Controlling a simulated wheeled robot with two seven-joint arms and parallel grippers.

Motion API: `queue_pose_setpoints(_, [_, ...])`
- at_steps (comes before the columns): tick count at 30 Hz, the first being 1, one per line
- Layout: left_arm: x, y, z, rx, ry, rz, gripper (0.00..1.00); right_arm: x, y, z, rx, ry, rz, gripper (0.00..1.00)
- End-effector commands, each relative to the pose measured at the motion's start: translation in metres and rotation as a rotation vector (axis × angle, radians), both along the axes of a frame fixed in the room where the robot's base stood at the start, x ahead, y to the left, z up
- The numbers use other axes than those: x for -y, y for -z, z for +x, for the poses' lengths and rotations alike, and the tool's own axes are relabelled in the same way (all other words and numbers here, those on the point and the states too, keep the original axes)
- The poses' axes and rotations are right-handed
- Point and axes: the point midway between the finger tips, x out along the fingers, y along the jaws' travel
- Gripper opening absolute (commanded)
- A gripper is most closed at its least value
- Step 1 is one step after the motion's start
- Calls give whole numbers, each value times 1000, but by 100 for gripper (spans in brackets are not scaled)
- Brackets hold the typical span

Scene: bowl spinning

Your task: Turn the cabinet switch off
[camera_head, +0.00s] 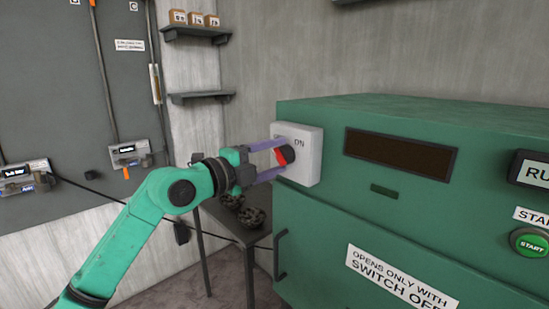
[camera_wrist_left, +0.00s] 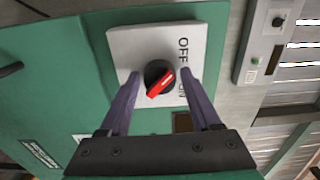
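The cabinet switch is a black round knob with a red pointer (camera_wrist_left: 159,82) on a white plate (camera_head: 311,156) fixed to the green cabinet (camera_head: 345,195). The plate carries OFF and ON lettering; in the head view ON is readable and OFF is mostly hidden. In the wrist view the red pointer lies at a slant. My left gripper (camera_head: 279,156) is at the switch, with its two purple fingers apart on either side of the knob. The wrist view shows gaps between the fingers (camera_wrist_left: 160,73) and the knob. My right gripper is not in view.
The cabinet has a dark window (camera_head: 400,154), a door handle (camera_head: 280,256) and a green START button (camera_head: 530,242). A small dark table (camera_head: 219,216) with black parts stands left of it. Shelves (camera_head: 199,97) and a grey panel hang behind my left arm.

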Motion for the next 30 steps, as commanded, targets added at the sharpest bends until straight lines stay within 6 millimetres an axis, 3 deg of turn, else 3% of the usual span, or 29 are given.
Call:
queue_pose_setpoints(14, [-8, 3, -6, 1, -3, 2, 83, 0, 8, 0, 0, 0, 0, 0])
queue_pose_setpoints(24, [-67, 10, -71, 3, -5, 7, 83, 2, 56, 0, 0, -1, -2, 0])
queue_pose_setpoints(30, [-94, 6, -101, -1, -3, 4, 83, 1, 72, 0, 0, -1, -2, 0])
